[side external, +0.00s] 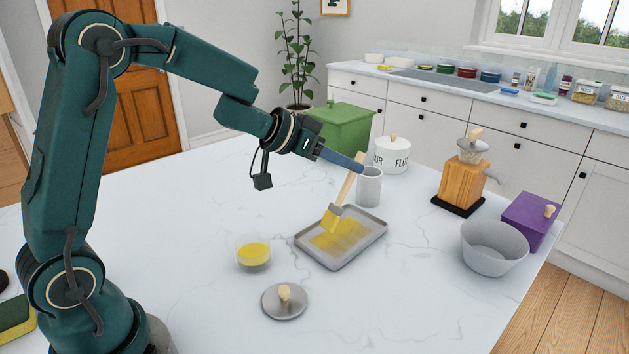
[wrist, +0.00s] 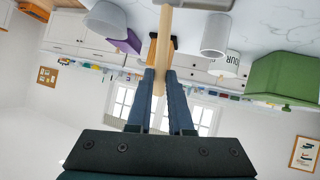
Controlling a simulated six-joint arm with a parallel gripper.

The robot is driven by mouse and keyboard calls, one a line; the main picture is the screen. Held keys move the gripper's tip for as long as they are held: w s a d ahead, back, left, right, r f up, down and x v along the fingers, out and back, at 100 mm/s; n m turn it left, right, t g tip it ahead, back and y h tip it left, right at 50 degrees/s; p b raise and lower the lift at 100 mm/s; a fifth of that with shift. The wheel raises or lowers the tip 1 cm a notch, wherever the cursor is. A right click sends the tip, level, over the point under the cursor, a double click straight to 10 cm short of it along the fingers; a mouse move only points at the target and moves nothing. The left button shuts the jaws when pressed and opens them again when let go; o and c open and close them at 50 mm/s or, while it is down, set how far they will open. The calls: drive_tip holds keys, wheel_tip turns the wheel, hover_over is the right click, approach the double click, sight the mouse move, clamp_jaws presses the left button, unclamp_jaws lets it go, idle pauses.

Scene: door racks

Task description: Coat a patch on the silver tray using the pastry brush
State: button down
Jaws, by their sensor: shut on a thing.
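The silver tray (side external: 375,228) lies flat on the marble counter in the side external view, with a yellow coated patch (side external: 342,235) on its floor. My gripper (side external: 355,163) is shut on the wooden handle of the pastry brush (side external: 345,188). The brush slants down to the tray, and its yellow bristles are at the left part of the patch; they look in contact with it. In the wrist view, my fingers (wrist: 161,75) close around the brush handle (wrist: 164,40), and the bristles are out of view. A small glass bowl of yellow liquid (side external: 253,251) stands left of the tray.
A grey lid (side external: 285,300) lies in front of the tray. A grey mug (side external: 369,187) stands close behind it, with a white flour canister (side external: 391,155) and green box (side external: 342,126) farther back. A wooden grinder (side external: 461,180), purple box (side external: 529,218) and grey bowl (side external: 493,248) are at right.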

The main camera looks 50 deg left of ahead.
sight(344, 192)
wheel_tip(344, 192, down, 6)
drive_tip(key=shift+r, duration=0.15)
drive_tip(key=shift+w, duration=6.7)
drive_tip(key=s, duration=1.3)
drive_tip(key=shift+s+f, duration=0.25)
drive_tip(key=shift+r, duration=3.9)
